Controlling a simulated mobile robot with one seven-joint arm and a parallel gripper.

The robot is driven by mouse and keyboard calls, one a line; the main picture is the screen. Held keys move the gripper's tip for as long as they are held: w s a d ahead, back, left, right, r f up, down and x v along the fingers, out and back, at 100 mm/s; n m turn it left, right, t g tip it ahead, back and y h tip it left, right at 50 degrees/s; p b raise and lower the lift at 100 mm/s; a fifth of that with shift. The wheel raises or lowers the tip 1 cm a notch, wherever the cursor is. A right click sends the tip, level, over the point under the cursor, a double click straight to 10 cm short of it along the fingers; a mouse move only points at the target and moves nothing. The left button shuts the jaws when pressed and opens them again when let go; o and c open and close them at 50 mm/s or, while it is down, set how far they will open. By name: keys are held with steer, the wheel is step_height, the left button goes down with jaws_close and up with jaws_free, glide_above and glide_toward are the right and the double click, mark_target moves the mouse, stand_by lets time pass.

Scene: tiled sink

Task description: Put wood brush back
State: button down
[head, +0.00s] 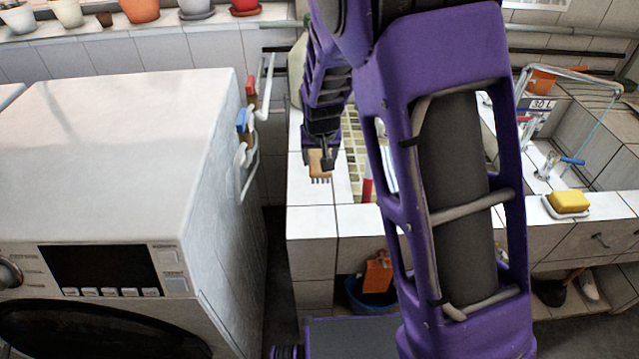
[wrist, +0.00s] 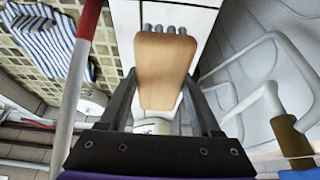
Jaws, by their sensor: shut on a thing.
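The wood brush (head: 317,168) has a light wooden body with several dark tufts. My gripper (head: 322,150) is shut on it, over the white tiled ledge (head: 312,222) left of the sink. In the wrist view the brush (wrist: 163,68) sits between the two dark fingers of my gripper (wrist: 160,100), with its grey tufts at the far end. I cannot tell whether the brush touches the tiles. My purple arm hides much of the sink.
A white washing machine (head: 130,130) stands at left, with pipes (head: 245,160) beside it. A red and white pole (wrist: 75,85) and striped cloth (wrist: 50,40) are left of the brush. A yellow sponge (head: 568,201) lies at right. A blue bucket (head: 370,295) is below the ledge.

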mark_target(319, 190)
step_height(319, 190, down, 8)
steer(key=shift+s+f+b, duration=0.1)
steer(key=shift+f+b, duration=0.05)
steer(key=shift+b, duration=0.15)
steer(key=shift+f, duration=0.1)
steer(key=shift+c, duration=0.5)
jaws_free()
steer(key=shift+s+r, duration=0.1)
steer(key=shift+r, duration=0.35)
steer(key=p+v, duration=0.1)
steer(key=v, duration=1)
steer(key=shift+r, duration=0.15)
